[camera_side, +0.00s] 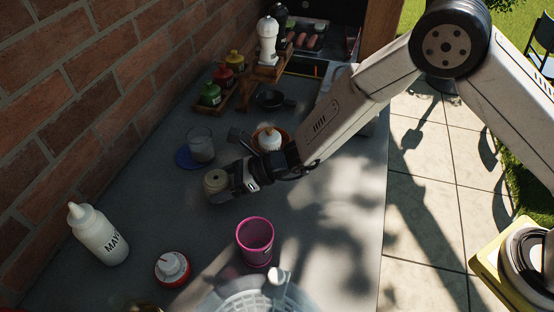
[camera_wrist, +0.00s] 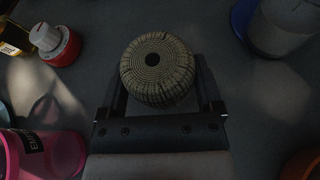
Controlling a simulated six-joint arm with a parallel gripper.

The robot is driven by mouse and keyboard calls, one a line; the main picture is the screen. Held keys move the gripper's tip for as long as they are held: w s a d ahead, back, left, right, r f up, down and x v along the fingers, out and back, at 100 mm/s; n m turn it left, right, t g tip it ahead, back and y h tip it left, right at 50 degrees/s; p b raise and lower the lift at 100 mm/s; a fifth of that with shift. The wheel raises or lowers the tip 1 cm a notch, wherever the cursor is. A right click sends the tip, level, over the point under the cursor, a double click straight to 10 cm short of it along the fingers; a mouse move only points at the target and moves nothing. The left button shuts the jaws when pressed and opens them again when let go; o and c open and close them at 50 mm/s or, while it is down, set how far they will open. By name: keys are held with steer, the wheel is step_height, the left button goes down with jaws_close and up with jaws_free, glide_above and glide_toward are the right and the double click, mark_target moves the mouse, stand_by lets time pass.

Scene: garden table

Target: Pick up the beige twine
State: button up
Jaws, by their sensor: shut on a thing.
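The beige twine (camera_side: 215,182) is a small round roll with a dark hole in its top, on or just above the grey table left of the middle in the side view. In the wrist view the twine (camera_wrist: 158,72) stands between the two fingers. My gripper (camera_side: 232,182) is shut on the twine, one finger at each side of it; the gripper also shows in the wrist view (camera_wrist: 160,100). I cannot tell whether the twine's base touches the table.
A clear glass (camera_side: 200,145) on a blue coaster (camera_side: 184,158) stands behind the twine. An orange bowl (camera_side: 285,137) holds a white-topped thing. The table left of the twine is clear.

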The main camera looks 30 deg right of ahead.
steer(key=s+d+r, duration=0.7)
steer(key=s+r, duration=0.4)
steer(key=shift+s+d+r, duration=0.15)
steer(key=shift+s+d, duration=0.2)
steer(key=shift+s, duration=0.05)
steer(key=shift+w, duration=0.1)
stand_by(0.6)
